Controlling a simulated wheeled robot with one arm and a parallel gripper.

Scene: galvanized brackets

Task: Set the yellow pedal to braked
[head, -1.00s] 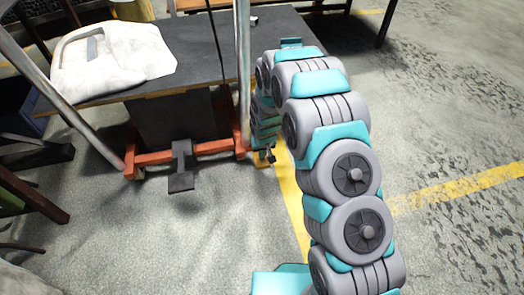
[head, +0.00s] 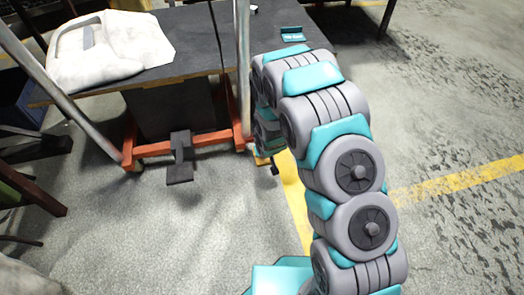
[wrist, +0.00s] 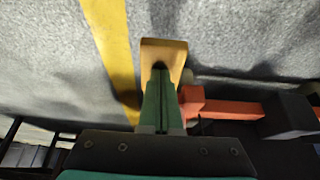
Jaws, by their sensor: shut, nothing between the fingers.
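The yellow pedal (wrist: 165,51) shows in the wrist view as a flat plate just beyond my fingertips. My gripper (wrist: 160,72) is shut and empty, its green fingers lying over the near part of the pedal; I cannot tell whether they touch it. In the head view only a small yellow piece of the pedal (head: 262,159) shows, by the right end of the cart's orange frame (head: 205,145). My arm hides most of the gripper there. The pedal's tilt cannot be read clearly.
A black pedal-like plate (head: 180,171) hangs at the middle of the orange frame. The cart's dark top (head: 200,50) carries a pale bag-like object (head: 110,48). A yellow floor line (head: 296,205) runs beside the cart. The floor in front is open.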

